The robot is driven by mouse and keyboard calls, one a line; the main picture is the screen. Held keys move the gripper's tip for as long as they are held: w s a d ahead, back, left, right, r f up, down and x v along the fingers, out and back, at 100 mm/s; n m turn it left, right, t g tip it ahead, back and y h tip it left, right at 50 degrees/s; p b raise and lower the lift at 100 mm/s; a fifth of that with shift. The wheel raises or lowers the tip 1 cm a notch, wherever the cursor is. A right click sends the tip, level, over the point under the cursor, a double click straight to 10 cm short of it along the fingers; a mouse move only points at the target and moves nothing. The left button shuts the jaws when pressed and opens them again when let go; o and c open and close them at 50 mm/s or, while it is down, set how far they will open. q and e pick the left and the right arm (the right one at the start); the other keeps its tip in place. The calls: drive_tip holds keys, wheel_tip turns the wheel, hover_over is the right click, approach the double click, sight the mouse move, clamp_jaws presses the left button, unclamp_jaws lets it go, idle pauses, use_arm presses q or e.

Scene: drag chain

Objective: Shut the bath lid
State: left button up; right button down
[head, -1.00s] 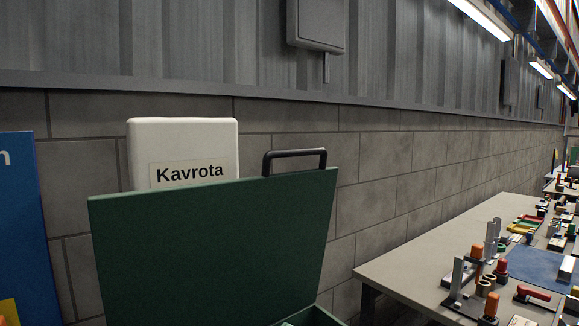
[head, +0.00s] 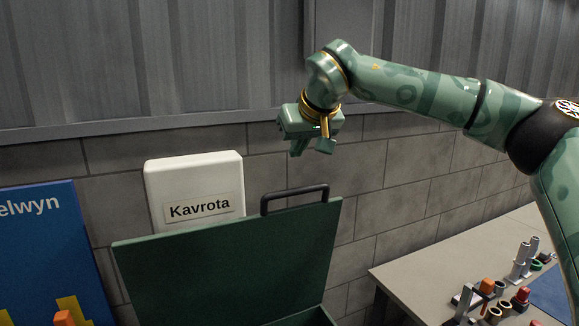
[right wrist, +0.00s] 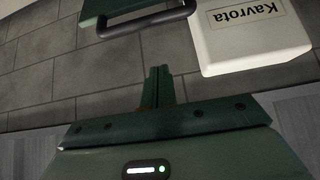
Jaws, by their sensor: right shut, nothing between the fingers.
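The green bath lid (head: 230,265) stands raised, its inner face towards me, in the head view. A dark bar handle (head: 294,195) sits on its top edge. The handle also shows at the top of the right wrist view (right wrist: 147,22), with a strip of the lid (right wrist: 110,8). My right gripper (head: 312,148) is in the air above the handle, apart from it, shut and empty. Its fingers show together in the right wrist view (right wrist: 159,85). A bit of the bath rim (head: 310,318) shows at the bottom edge; the rest of the bath is out of view. My left gripper is not in view.
A white box labelled Kavrota (head: 195,185) is behind the lid, against the block wall (head: 410,175). A blue board (head: 40,240) stands at the left. A grey bench (head: 420,285) with several small parts is at the right.

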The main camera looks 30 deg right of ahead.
sight(289, 190)
drive_tip(key=w, duration=0.1)
drive_tip(key=w+f, duration=0.1)
drive_tip(key=w, duration=0.1)
drive_tip(key=shift+w+d+f, duration=0.15)
drive_tip(key=shift+w+f, duration=0.1)
drive_tip(key=shift+f, duration=0.45)
drive_tip(key=f, duration=0.3)
drive_tip(key=w+f, duration=0.1)
drive_tip(key=f, duration=0.2)
drive_tip(key=shift+w+f, duration=0.15)
drive_tip(key=shift+w, duration=0.05)
drive_tip(key=shift+s+f, duration=0.1)
drive_tip(key=shift+s, duration=0.3)
drive_tip(key=shift+w+f, duration=0.1)
drive_tip(key=shift+w, duration=0.1)
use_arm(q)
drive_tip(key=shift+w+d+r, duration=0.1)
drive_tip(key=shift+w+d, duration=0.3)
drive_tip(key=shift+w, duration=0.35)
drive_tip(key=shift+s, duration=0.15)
use_arm(e)
drive_tip(key=shift+s, duration=0.15)
